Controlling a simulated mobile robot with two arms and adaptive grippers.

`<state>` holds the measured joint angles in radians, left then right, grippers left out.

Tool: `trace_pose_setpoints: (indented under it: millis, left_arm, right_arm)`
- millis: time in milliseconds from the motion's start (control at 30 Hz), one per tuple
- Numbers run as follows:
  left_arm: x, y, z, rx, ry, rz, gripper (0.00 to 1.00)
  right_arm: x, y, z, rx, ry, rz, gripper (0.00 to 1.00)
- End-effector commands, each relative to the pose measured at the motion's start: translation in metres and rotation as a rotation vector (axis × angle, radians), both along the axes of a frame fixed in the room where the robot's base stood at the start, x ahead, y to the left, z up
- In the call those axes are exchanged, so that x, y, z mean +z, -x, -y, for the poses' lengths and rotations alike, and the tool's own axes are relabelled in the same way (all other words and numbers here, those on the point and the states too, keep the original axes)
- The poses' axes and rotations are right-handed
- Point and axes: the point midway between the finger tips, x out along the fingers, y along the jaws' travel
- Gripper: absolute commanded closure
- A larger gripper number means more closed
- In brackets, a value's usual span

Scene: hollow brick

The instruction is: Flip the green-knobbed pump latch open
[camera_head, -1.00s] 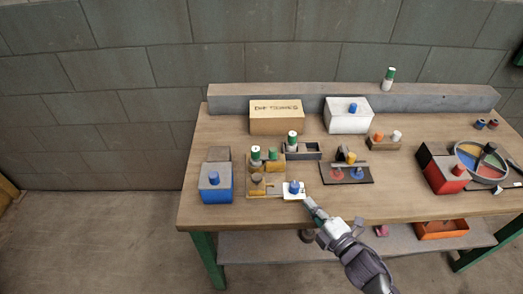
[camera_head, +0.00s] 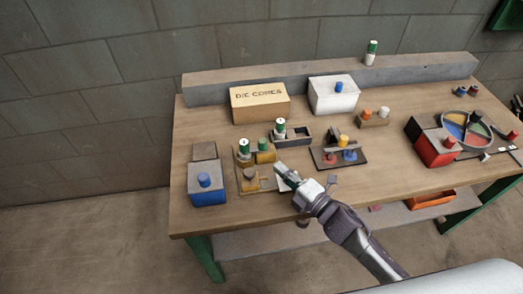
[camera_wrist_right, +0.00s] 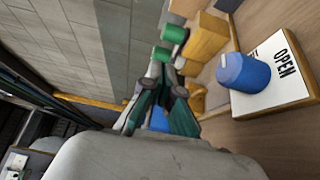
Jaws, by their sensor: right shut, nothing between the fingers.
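Two green-topped knobs (camera_head: 244,147) and (camera_head: 264,146) stand on a tan block assembly (camera_head: 257,185) at the left-centre of the bench. In the wrist view green cylinders show (camera_wrist_right: 173,35) beyond my fingers. I cannot tell which green knob belongs to the pump latch. A white plate marked OPEN (camera_wrist_right: 285,88) carries a blue knob (camera_wrist_right: 242,72) beside the assembly. My right gripper (camera_head: 279,169) is shut and empty, over the plate's near area, right of the tan assembly. My left gripper is not in view.
A blue box (camera_head: 206,195) stands left of the assembly. Another green-and-white knob (camera_head: 280,127) stands at the dark tray (camera_head: 297,136) behind it. A dark board (camera_head: 324,160) with coloured knobs lies right. A die-cores box (camera_head: 259,108) and white box (camera_head: 333,98) stand behind.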

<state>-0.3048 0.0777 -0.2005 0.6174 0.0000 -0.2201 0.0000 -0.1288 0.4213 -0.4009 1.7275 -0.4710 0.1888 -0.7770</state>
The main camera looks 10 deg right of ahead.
Motion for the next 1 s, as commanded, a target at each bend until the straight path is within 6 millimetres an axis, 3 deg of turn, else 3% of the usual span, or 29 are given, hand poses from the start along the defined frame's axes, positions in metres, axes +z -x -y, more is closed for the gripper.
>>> trace_pose_setpoints:
  millis: [600,1000]
  left_arm:
    - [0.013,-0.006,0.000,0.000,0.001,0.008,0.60]
    - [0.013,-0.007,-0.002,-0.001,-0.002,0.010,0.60]
  right_arm:
    - [0.001,-0.076,-0.049,0.000,-0.001,0.000,1.00]
    - [0.000,-0.083,-0.053,0.000,-0.001,-0.001,1.00]
